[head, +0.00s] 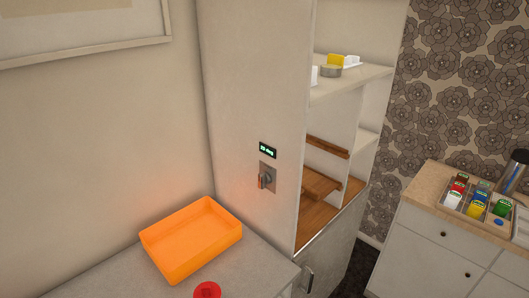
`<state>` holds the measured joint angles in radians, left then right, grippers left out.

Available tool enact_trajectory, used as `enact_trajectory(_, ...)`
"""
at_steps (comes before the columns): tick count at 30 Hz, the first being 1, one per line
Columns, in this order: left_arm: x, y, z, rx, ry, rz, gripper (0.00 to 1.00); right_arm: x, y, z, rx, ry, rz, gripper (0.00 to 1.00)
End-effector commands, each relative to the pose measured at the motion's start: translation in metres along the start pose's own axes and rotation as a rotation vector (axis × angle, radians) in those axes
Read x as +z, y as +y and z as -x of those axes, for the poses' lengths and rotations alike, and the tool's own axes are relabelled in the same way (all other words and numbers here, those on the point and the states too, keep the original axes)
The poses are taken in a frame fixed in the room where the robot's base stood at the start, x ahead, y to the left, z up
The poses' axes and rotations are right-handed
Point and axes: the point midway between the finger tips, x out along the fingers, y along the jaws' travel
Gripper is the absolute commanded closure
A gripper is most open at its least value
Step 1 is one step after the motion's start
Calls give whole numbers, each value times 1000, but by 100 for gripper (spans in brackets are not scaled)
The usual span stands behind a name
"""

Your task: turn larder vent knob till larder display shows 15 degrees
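The larder vent knob (266,180) sits on a small grey plate on the side wall of the tall cream larder cabinet (250,100). The larder display (267,150) is a small black panel with green characters just above the knob. It shows a number followed by "deg", but the digits are too small to read for certain. Neither of my grippers is in view.
An orange tray (190,238) lies on the grey counter (235,270) below the knob, with a red round object (207,290) in front. The larder's open shelves (345,85) hold small items. A sideboard (425,235) with several jars stands right.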

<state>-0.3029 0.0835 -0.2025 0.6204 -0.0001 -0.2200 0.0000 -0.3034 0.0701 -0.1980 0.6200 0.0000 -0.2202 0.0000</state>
Motion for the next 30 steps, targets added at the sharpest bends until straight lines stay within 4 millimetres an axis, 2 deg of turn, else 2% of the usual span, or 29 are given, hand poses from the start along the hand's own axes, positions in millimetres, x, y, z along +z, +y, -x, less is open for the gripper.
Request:
enact_trajectory(9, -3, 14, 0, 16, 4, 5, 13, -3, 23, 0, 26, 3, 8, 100)
enact_trajectory(13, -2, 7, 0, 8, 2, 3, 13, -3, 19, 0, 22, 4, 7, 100)
enact_trajectory(21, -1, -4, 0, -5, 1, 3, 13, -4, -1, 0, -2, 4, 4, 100)
enact_trajectory(30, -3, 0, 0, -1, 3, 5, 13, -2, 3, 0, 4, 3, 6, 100)
